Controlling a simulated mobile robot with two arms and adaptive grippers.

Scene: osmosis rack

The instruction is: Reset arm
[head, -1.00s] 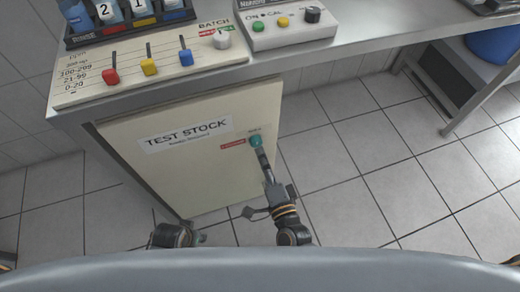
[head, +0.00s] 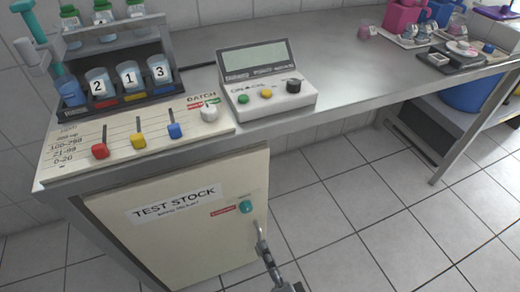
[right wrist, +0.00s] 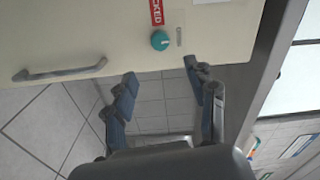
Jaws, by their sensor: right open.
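My right gripper (head: 260,235) is at the bottom of the head view, in front of the cabinet door (head: 175,240) and just below its teal knob (head: 246,207). In the right wrist view the gripper (right wrist: 162,85) has its two fingers spread with nothing between them. The teal knob (right wrist: 160,40) lies beyond the fingertips, apart from them. The door is labelled TEST STOCK and looks closed. My left gripper does not show.
A metal bench (head: 345,85) runs above the cabinet. It carries a slider panel (head: 60,170), numbered cups (head: 129,76) in a rack and a control box (head: 268,97). A bar handle (right wrist: 60,70) juts from the door. Tiled floor (head: 350,215) is open to the right.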

